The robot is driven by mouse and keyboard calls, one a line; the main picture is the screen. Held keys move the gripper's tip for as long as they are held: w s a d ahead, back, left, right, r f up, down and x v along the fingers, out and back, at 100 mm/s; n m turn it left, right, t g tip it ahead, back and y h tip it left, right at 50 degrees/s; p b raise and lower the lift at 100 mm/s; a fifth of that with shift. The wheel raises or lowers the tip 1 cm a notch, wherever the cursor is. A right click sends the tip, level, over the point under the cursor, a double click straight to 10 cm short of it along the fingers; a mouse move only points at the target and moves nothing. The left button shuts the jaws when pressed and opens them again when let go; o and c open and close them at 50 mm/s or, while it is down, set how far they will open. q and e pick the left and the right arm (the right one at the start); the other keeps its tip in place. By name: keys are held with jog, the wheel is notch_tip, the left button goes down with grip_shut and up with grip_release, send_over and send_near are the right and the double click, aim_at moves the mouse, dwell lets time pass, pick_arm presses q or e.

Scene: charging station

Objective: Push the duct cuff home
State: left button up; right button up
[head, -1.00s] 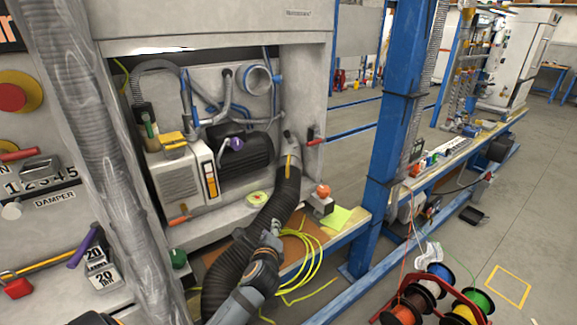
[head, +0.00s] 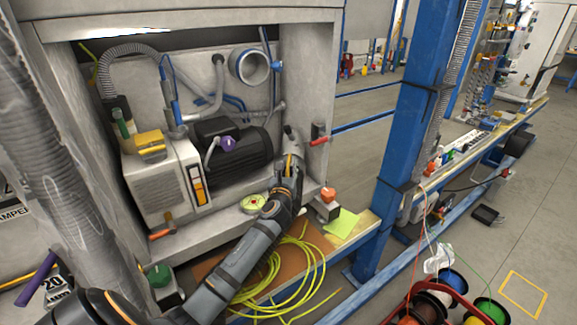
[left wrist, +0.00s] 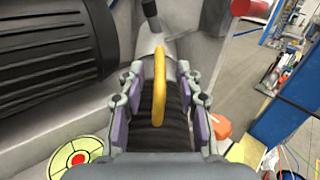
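The grey spigot (head: 293,140) stands on the cabinet's right inner wall. In the left wrist view, the black ribbed duct (left wrist: 160,137) runs up to a grey collar (left wrist: 158,45), with a yellow lever (left wrist: 160,85) lying along the top. My left gripper (head: 289,160) is at the duct's upper end, just below the spigot. In the left wrist view its purple-padded fingers (left wrist: 160,90) stand apart, one on each side of the duct; whether the pads touch it is unclear. My arm hides most of the duct in the head view.
A black motor (head: 235,148) sits left of the spigot. A red-handled lever (head: 319,134) is close on its right. A red-topped block (head: 327,204), a green-and-red disc (head: 254,203) and yellow cable coils (head: 290,262) lie around the arm. A blue post (head: 405,120) stands right.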

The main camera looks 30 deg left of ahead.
pick_arm(q)
jog(key=shift+x, duration=1.1)
grip_shut()
